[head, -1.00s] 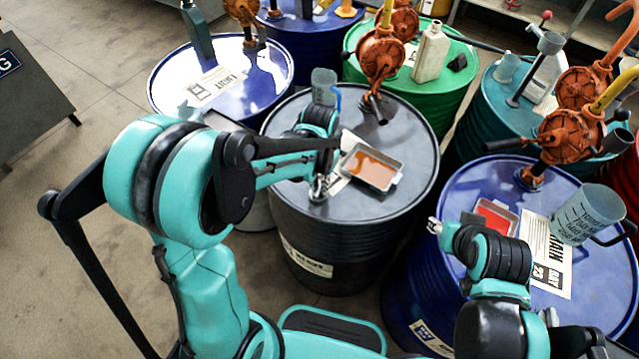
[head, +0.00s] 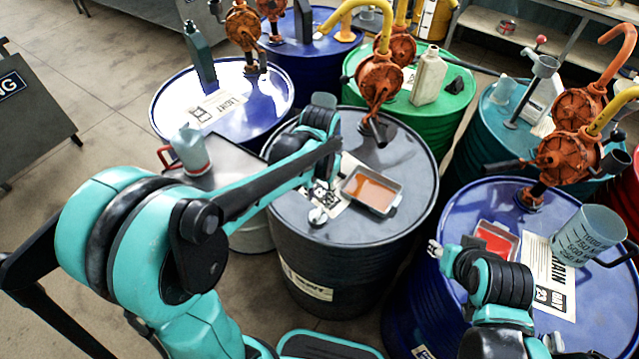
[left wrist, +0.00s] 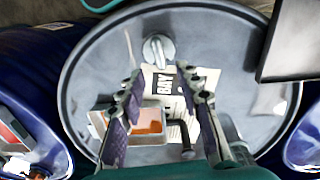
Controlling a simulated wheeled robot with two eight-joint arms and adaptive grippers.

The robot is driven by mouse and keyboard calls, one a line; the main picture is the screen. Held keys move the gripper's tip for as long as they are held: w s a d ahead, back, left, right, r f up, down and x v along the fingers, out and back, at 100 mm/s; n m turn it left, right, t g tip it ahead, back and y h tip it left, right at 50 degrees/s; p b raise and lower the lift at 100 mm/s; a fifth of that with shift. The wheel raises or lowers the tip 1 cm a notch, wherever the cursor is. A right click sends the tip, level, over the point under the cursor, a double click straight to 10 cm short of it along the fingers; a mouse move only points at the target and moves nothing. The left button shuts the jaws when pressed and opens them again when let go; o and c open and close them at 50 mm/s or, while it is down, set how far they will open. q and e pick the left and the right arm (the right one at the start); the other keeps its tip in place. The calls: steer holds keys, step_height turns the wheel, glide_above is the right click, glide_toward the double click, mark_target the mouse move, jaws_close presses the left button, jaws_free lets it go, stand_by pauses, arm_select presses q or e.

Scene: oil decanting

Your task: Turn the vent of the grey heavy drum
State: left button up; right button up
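The grey heavy drum (head: 410,215) stands in the middle of the head view. Its vent (head: 318,216), a small round silver cap, sits near the lid's front edge. In the left wrist view the vent (left wrist: 158,50) has a raised grip bar that points roughly up and down the picture. My left gripper (head: 324,186) is above the lid, just behind the vent in the head view. In the left wrist view its fingers (left wrist: 160,78) are spread with nothing between them, and the vent lies beyond the tips. My right gripper (head: 434,248) is over the front blue drum; its opening is too small to judge.
A shallow tray of amber liquid (head: 371,190) and a paper label lie on the grey lid. Blue, green and teal drums with orange pumps stand close around. A red tray (head: 494,238) and a measuring jug (head: 585,232) are on the front blue drum (head: 470,200).

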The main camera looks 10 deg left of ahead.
mark_target(319, 210)
arm_select(q)
step_height(319, 210, up, 6)
steer(key=shift+r, duration=0.15)
steer(key=shift+s, duration=0.1)
stand_by(0.5)
steer(key=s+a+n+t, duration=0.1)
steer(key=s+a+t, duration=0.1)
steer(key=s, duration=0.3)
steer(key=s+a+n+t+b, duration=0.1)
steer(key=s+a+t, duration=0.2)
steer(key=s+t, duration=0.2)
steer(key=shift+s+f+n, duration=0.3)
steer(key=shift+s+f, duration=0.05)
steer(key=shift+s, duration=0.25)
